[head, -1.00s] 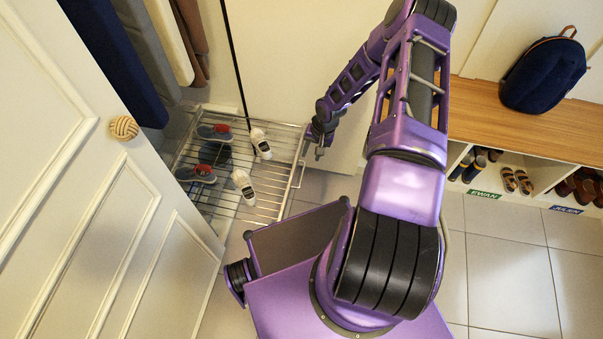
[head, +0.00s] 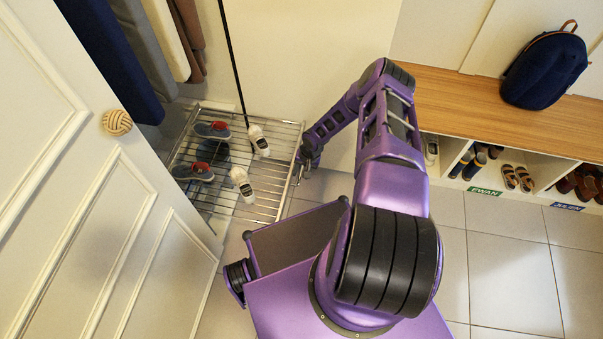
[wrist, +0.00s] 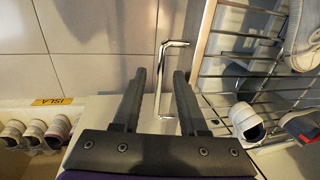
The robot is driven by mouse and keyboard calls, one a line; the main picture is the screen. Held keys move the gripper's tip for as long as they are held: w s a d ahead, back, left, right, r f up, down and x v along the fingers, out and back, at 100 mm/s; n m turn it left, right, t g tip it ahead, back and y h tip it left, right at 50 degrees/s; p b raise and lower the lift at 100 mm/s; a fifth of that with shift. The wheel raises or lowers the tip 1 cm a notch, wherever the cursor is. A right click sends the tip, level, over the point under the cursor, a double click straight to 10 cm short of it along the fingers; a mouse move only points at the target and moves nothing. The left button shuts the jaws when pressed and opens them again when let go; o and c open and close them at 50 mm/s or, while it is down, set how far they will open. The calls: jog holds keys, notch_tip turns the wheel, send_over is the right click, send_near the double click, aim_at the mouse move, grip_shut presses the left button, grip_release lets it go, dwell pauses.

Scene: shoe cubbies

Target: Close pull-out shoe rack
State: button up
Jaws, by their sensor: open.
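The pull-out shoe rack (head: 272,212) is a silver wire shelf that sticks out from the closet at the left. It carries a white pair and a dark pair of shoes with red inside. In the wrist view its bar frame (wrist: 205,40) has a U-shaped metal handle (wrist: 161,80) on its front edge. My gripper (head: 304,170) is beside the rack's front right edge. In the wrist view my gripper (wrist: 161,75) is open, and the handle appears between its two fingers. I cannot tell whether either finger touches it.
A white panelled door (head: 95,200) with a round knob stands open at the left. Clothes (head: 140,50) hang above the rack. At the right a wooden bench (head: 450,105) with shoe cubbies bears a blue backpack (head: 545,68). Tiled floor (head: 500,265) in front of the cubbies is clear.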

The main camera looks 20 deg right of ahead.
grip_shut()
dwell(1.4)
